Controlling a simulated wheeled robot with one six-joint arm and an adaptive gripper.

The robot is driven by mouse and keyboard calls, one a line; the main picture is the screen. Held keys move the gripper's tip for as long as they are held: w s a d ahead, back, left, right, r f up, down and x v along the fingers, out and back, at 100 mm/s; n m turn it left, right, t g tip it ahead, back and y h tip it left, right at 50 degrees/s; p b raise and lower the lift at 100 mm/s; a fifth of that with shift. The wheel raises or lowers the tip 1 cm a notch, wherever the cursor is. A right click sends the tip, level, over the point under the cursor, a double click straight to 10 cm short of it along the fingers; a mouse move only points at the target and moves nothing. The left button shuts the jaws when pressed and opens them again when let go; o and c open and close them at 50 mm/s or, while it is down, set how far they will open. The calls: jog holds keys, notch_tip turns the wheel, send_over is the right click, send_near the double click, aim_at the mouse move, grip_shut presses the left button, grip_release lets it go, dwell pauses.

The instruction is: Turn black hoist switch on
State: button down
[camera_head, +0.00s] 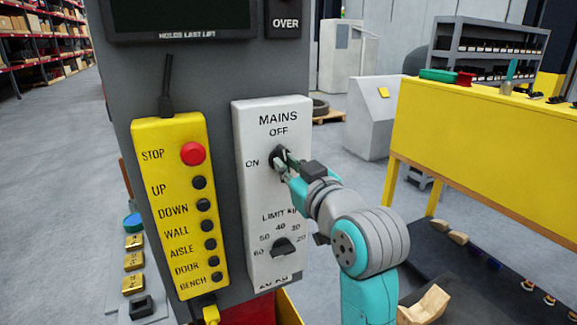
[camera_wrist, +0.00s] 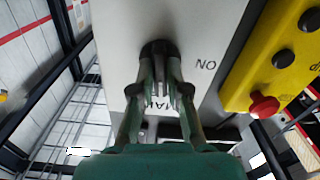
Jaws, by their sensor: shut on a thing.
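The black rotary mains switch (camera_head: 276,153) is on a white panel (camera_head: 245,200) marked MAINS, with OFF above the switch and ON to its left. My gripper (camera_head: 285,168) reaches it from the lower right and is shut on its knob. In the wrist view the fingers (camera_wrist: 160,88) close on the black switch (camera_wrist: 157,47), and the ON mark stands to the right of it. The fingers cover much of the knob, so I cannot tell exactly where it points.
A black LIMIT dial (camera_head: 283,247) sits lower on the same panel. A yellow pendant (camera_head: 168,215) with a red STOP button (camera_head: 193,153) and several black buttons hangs close on the left. A yellow bench (camera_head: 480,140) stands to the right.

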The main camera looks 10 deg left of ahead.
jog(key=shift+f+n, duration=0.1)
jog(key=shift+n, duration=7.2)
jog(key=c, duration=1.2)
grip_release()
jog(key=shift+o, duration=0.2)
